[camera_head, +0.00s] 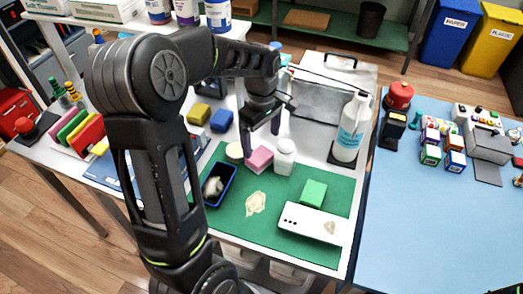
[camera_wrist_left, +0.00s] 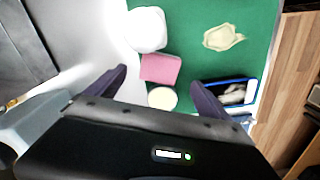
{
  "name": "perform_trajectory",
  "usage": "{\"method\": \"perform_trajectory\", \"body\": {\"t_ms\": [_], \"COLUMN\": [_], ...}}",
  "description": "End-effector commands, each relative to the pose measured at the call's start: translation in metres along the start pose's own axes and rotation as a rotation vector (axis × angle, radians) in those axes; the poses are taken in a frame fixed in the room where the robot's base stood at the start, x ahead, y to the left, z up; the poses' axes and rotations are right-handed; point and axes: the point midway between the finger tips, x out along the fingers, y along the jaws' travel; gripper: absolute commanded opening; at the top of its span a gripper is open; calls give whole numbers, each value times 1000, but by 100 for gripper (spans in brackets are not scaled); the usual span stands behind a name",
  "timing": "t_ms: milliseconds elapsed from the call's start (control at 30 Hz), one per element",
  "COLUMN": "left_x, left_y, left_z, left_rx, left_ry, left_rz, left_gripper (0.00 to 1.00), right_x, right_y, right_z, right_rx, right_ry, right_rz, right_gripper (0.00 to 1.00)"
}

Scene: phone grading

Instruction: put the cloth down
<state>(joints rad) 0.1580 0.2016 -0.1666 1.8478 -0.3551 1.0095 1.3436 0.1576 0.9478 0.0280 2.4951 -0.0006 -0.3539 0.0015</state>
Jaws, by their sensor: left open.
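The pink block (camera_head: 259,159), which looks like a folded cloth, lies at the back edge of the green mat (camera_head: 290,236). It also shows in the left wrist view (camera_wrist_left: 161,69). My left gripper (camera_head: 261,132) is open above and just behind it; in the left wrist view the fingers (camera_wrist_left: 159,79) are spread on either side, with the block apart from them. A white phone (camera_head: 313,224) with a brownish smudge lies at the mat's front right, with a green block (camera_head: 314,192) behind it. My right gripper is not in view.
A blue-rimmed tray (camera_head: 229,170) is on the left, a beige patch (camera_head: 256,203) on the mat. The mat's front left is clear.

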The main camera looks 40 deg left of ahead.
Motion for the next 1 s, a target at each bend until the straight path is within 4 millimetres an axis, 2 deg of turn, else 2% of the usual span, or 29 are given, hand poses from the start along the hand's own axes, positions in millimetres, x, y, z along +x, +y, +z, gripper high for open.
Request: {"method": "perform_trajectory", "body": {"t_ms": [100, 300, 1000], "left_x": [-22, -41, -42], "left_y": [1, 0, 0], "left_z": [0, 0, 0], "left_rx": [1, 1, 0], "left_ry": [1, 0, 0], "left_rz": [4, 1, -1], "left_gripper": [92, 92, 92], "right_x": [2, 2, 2], "right_y": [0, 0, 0], "right_z": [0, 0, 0], "right_rx": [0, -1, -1], "right_ry": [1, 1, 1], "right_rz": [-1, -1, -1], "right_gripper": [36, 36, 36]}}
